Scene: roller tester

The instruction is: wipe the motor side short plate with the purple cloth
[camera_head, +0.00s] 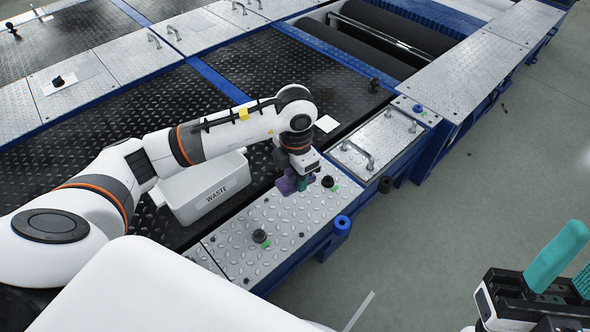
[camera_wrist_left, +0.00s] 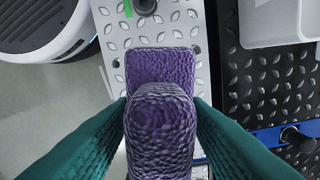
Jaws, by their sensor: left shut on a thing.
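My left gripper (camera_head: 300,182) is shut on the purple cloth (camera_head: 287,186), which also shows in the left wrist view (camera_wrist_left: 160,70), bunched between the teal fingers (camera_wrist_left: 160,115). The cloth is over the far end of a silver diamond-tread plate (camera_head: 285,240), which fits the short plate of the task. The plate also shows in the left wrist view (camera_wrist_left: 115,35). I cannot tell whether the cloth presses on it. My right gripper (camera_head: 568,265) is at the lower right, away from the plate, with its teal fingers apart and nothing between them.
A white bin marked WASTE (camera_head: 205,190) stands on the black tread deck left of the plate. Black knobs (camera_head: 260,236) with green marks stick up from the plate. A blue post (camera_head: 342,224) stands at its right edge. Another silver plate with handles (camera_head: 378,140) lies beyond.

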